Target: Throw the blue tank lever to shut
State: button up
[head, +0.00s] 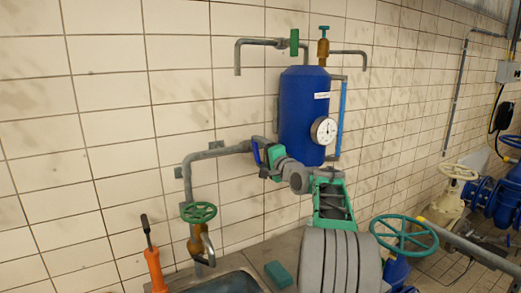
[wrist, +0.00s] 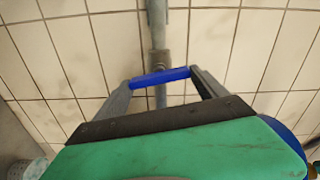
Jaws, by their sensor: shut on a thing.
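The blue tank (head: 304,115) stands upright against the tiled wall, with a white label and a round gauge (head: 324,130) on its front. The blue lever (head: 256,154) is at the tank's lower left, by the grey pipe. My gripper (head: 263,150) is at the lever, its fingers partly hiding it. In the wrist view, the blue lever (wrist: 160,76) lies crosswise between the two fingertips of my gripper (wrist: 161,80), which is shut on it.
A tap with a green handwheel (head: 198,212) hangs below left, over a basin (head: 225,284). An orange tool (head: 155,270) stands at the basin's left. A teal block (head: 279,273) lies on the ledge. A teal handwheel (head: 404,232) is at right.

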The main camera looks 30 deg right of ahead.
jog(key=shift+m+p, duration=0.55)
jog(key=shift+m, duration=0.65)
jog(key=shift+f, duration=0.1)
jog(key=o, duration=1.3)
jog(key=shift+s, duration=0.1)
jog(key=s+b, duration=0.3)
jog(key=s, duration=0.4)
jog(key=shift+s+a, duration=0.25)
jog(key=shift+s, duration=0.1)
